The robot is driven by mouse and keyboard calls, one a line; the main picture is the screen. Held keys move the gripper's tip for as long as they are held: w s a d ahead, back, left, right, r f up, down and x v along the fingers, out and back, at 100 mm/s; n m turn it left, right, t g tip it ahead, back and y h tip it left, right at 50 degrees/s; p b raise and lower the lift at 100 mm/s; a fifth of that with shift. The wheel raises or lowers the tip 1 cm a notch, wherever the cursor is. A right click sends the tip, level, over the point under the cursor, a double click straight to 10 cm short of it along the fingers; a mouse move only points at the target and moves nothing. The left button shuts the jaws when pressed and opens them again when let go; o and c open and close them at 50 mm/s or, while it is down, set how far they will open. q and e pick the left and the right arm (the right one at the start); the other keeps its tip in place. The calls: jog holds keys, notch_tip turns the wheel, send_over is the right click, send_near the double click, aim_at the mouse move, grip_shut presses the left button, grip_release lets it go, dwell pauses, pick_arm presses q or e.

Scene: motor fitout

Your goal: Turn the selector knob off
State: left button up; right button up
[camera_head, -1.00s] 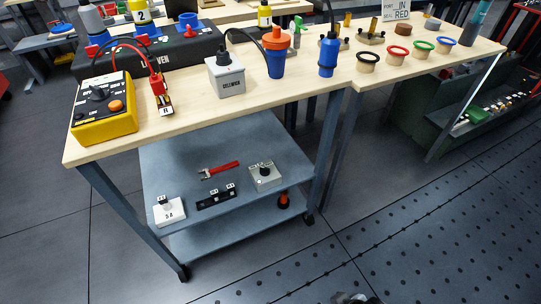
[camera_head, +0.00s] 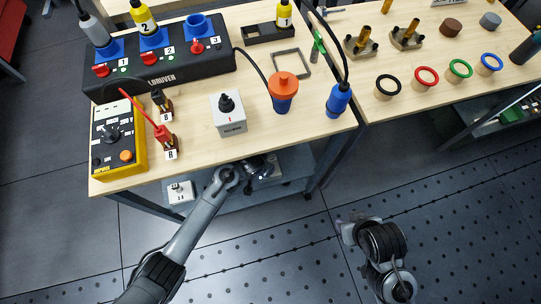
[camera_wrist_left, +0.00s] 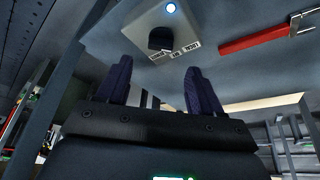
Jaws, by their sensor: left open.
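In the left wrist view a grey box (camera_wrist_left: 140,20) carries a black knob (camera_wrist_left: 160,39), small white labels beside it and a lit white-blue lamp. The knob is ahead of my left gripper (camera_wrist_left: 160,76); its two dark fingers are open and apart from it, with nothing between them. In the head view my left gripper (camera_head: 258,166) reaches in at the cart's lower shelf and largely covers that box. My right gripper (camera_head: 350,230) is low at the right, clear of the table; its jaws cannot be made out.
A white box with a black knob (camera_head: 228,112) stands on the tabletop, beside a yellow meter (camera_head: 118,140) and an orange-capped blue cup (camera_head: 283,92). A red-handled wrench (camera_wrist_left: 255,40) shows beside the knob box. The table's front edge is above my left arm.

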pick_arm(q)
jog(key=b+x, duration=0.3)
jog(key=x, duration=0.2)
jog(key=shift+f, duration=0.35)
jog(key=shift+w+d+f+b, duration=0.15)
jog(key=shift+w+f+b, duration=0.1)
jog(key=shift+f+b, duration=0.25)
